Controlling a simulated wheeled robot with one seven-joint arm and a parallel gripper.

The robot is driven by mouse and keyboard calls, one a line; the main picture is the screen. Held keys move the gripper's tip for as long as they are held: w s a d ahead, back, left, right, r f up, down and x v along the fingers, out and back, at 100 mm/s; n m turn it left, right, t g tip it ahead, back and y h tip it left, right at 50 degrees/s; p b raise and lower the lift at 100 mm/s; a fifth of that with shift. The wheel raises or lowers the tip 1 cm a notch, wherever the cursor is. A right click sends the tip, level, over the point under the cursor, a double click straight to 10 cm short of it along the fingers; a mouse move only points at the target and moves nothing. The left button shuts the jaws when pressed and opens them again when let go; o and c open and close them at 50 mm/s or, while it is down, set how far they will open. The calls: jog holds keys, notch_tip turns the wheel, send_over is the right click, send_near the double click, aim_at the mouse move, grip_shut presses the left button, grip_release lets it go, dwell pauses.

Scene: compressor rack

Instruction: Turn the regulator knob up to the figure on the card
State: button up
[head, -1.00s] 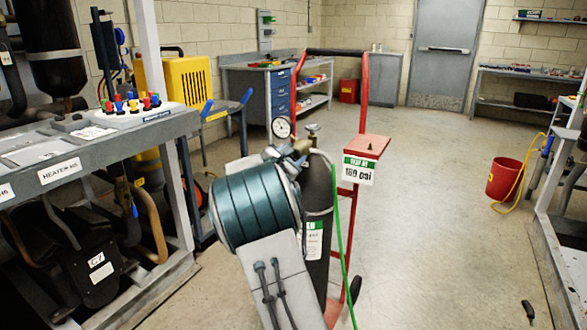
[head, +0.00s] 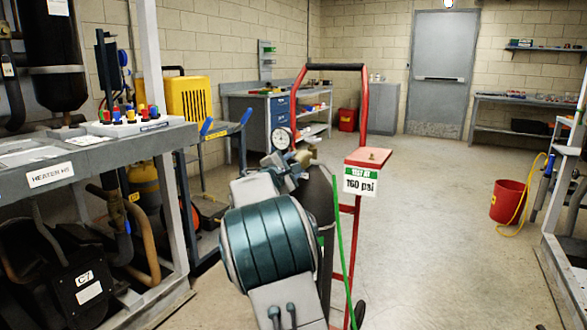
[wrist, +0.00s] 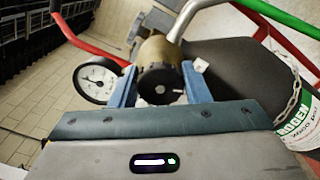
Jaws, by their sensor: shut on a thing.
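The regulator knob (wrist: 160,87) is black and round, with a white mark on its face, on a brass body (wrist: 155,52). My gripper (wrist: 160,90) has its two blue fingers on either side of the knob, shut on it. In the head view my gripper (head: 279,168) is at the regulator, and my arm hides most of the knob. The white-faced gauge (head: 281,138) stands upright beside it; it also shows in the wrist view (wrist: 96,80), its reading too small to tell. The card (head: 361,181) reads "TEST AT 160 psi".
The dark gas cylinder (head: 322,190) stands on a red hand cart (head: 364,120), with a green hose (head: 340,235) in front. A rack (head: 95,160) is at the left. A red bucket (head: 508,201) stands at the right. The floor between is clear.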

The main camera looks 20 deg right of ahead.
jog(key=o, duration=1)
jog(key=p+v, duration=0.2)
jog(key=v, duration=1.2)
